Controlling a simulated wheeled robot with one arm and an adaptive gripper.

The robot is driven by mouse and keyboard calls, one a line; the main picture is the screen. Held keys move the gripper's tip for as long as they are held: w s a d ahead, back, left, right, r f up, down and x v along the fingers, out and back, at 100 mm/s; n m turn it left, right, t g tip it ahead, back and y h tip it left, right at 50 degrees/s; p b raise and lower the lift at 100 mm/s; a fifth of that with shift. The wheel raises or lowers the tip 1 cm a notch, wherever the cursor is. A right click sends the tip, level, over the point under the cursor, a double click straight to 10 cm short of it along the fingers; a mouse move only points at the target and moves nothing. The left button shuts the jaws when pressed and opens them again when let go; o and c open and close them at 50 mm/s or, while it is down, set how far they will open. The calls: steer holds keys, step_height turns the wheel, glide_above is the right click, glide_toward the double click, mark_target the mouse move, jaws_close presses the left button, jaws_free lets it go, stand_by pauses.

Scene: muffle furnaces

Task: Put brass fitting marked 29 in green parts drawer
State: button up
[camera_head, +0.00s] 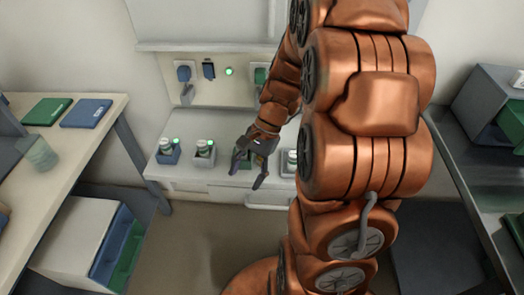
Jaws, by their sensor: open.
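No brass fitting or number 29 can be made out at this size. Small pale round-topped pieces sit in holders on the back bench: one in a blue holder (168,156), one in a grey holder (204,158), and one (292,157) partly hidden by my arm. My gripper (247,178) is open above the bench's front edge, in front of a green holder (243,163) that it partly covers. Nothing shows between its fingers. A green drawer-like front (127,258) stands low at the left; I cannot tell whether it is the parts drawer.
A blue front (110,245) stands beside the green one on a white cabinet (72,240). The left table (70,150) holds a green pad, a blue pad and a translucent cup (38,152). A grey unit with green parts (490,105) stands at right. Floor at centre-left is clear.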

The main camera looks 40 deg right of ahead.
steer(key=w+d+m+t+y+p, duration=0.1)
steer(key=w+d+m+t+p, duration=0.25)
steer(key=d+m, duration=0.35)
steer(key=m+t+p, duration=0.2)
steer(key=m, duration=0.1)
glide_toward(262, 158)
steer(key=shift+w+f+g+y, duration=0.1)
steer(key=shift+w+g+y, duration=0.2)
steer(key=shift+w, duration=0.3)
steer(key=shift+w+p+x, duration=0.2)
steer(key=shift+p+x, duration=0.15)
steer(key=shift+x, duration=3.5)
steer(key=shift+d, duration=0.15)
steer(key=shift+c, duration=0.4)
jaws_close()
